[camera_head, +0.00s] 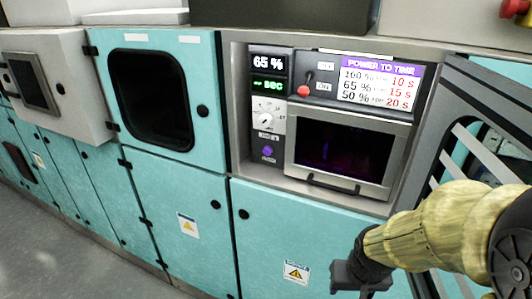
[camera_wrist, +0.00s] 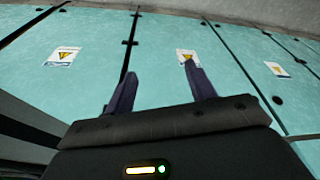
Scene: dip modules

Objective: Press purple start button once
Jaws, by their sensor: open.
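The purple start button (camera_head: 267,151) is a small round knob low on the panel left of the oven-like door, below a dial (camera_head: 266,120). My gripper (camera_head: 362,277) is at the lower right in the head view, below and to the right of the button and well apart from it. In the wrist view, the two dark fingers of my gripper (camera_wrist: 160,90) are spread with nothing between them. They face the teal cabinet fronts, and the button is not in that view. The displays (camera_head: 268,63) above the dial read "65 %" and "- sec".
A red-tipped lever (camera_head: 308,76) stands beside ON and OFF labels. A "Power to time" chart (camera_head: 380,83) is at its right. The dark-windowed door (camera_head: 348,155) has a black handle at its bottom. Teal cabinets (camera_head: 175,190) line the wall. Open floor (camera_head: 50,250) lies at lower left.

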